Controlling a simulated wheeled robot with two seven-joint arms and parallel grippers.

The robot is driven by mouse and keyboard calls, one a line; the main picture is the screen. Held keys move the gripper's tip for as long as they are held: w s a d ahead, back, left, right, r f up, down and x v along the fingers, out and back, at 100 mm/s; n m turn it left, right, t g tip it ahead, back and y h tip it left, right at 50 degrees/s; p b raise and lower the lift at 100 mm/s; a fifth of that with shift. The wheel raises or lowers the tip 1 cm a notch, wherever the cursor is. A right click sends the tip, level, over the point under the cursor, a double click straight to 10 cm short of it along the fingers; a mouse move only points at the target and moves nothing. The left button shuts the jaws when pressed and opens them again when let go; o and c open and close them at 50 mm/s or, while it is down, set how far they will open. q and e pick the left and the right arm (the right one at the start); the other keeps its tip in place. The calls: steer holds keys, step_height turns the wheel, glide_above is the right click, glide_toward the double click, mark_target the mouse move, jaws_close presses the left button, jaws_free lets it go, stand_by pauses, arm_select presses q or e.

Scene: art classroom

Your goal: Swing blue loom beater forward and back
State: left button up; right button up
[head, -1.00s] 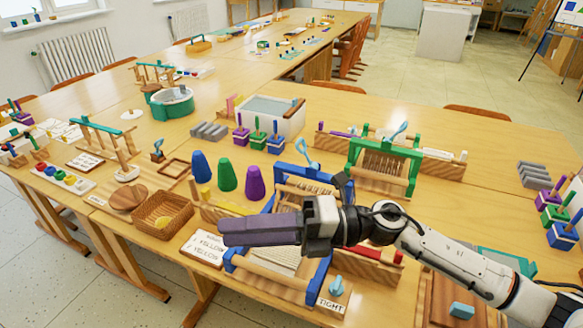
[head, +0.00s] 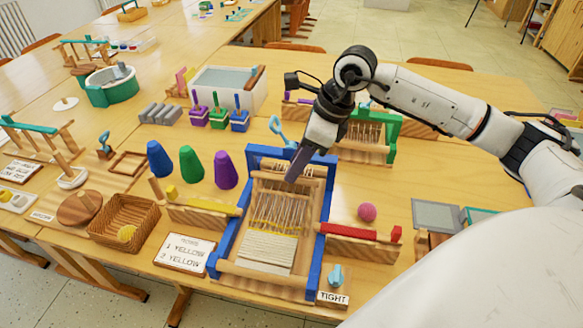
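The blue loom (head: 225,243) stands on the near table, with wooden rollers, pale warp threads and a woven band, yellow above white. A blue crossbar (head: 262,152) spans its far end; I cannot tell surely whether this is the beater. My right gripper (head: 291,180) points down over the far part of the loom, its dark fingers in front of the crossbar and a wooden bar. I cannot tell whether it touches them, nor whether the fingers are apart. My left gripper is not in view.
A green loom (head: 394,127) stands behind. Blue, green and purple cones (head: 225,170) stand left of the blue loom, near a wicker basket (head: 148,212). A red bar (head: 348,232) and a pink ball (head: 367,212) are to its right. A "TIGHT" card (head: 333,299) lies at its near right corner.

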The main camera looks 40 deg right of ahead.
steer(key=shift+x, duration=1.3)
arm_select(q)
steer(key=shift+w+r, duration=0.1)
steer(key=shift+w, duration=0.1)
arm_select(e)
steer(key=shift+c, duration=1.1)
jaws_close()
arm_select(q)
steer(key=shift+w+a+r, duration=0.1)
arm_select(e)
steer(key=shift+w+a, duration=0.1)
